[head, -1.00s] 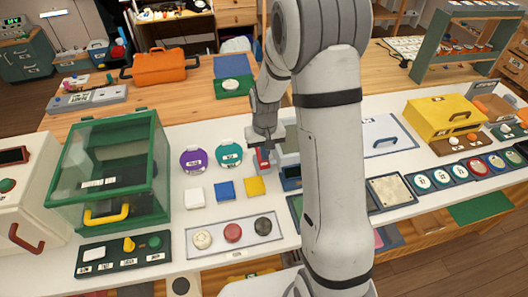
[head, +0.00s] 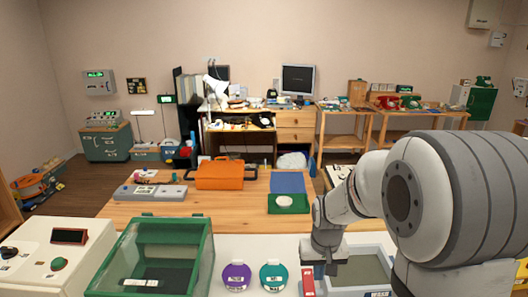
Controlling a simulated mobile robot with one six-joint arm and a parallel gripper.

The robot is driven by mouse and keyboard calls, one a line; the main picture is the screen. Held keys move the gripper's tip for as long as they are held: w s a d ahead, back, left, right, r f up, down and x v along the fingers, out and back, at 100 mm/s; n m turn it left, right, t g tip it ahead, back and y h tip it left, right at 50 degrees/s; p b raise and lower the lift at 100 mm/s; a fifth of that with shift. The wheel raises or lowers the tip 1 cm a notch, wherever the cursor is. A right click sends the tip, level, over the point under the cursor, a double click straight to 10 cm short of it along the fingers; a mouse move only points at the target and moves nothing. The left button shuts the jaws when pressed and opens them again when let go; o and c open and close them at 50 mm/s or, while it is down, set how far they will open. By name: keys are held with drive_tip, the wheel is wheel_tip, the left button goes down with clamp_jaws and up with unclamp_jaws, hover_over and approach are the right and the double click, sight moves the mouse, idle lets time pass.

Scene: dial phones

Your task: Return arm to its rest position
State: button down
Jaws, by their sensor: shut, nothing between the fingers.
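My arm reaches in from the lower right of the head view, its large grey joints filling that corner. My gripper (head: 322,266) points down at the lower middle, over the near white table, and is shut with nothing seen in it. A narrow red object (head: 308,281) with a label is just below and left of the fingers. I cannot tell whether they touch. A grey-rimmed tray (head: 345,287) is right beside the gripper, partly hidden by my arm.
A green-framed clear box (head: 200,262) and a white box (head: 50,262) stand left on the near table. Purple (head: 236,277) and teal (head: 273,276) discs lie between. An orange case (head: 220,174) and green pad (head: 288,204) are on the wooden table behind.

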drive_tip(key=s+r+t, duration=0.1)
drive_tip(key=s+r, duration=0.5)
drive_tip(key=s, duration=0.2)
drive_tip(key=s+r+t, duration=0.1)
drive_tip(key=s+r, duration=0.5)
drive_tip(key=s, duration=0.3)
drive_tip(key=shift+s+d, duration=0.2)
drive_tip(key=shift+s, duration=0.05)
idle(1.1)
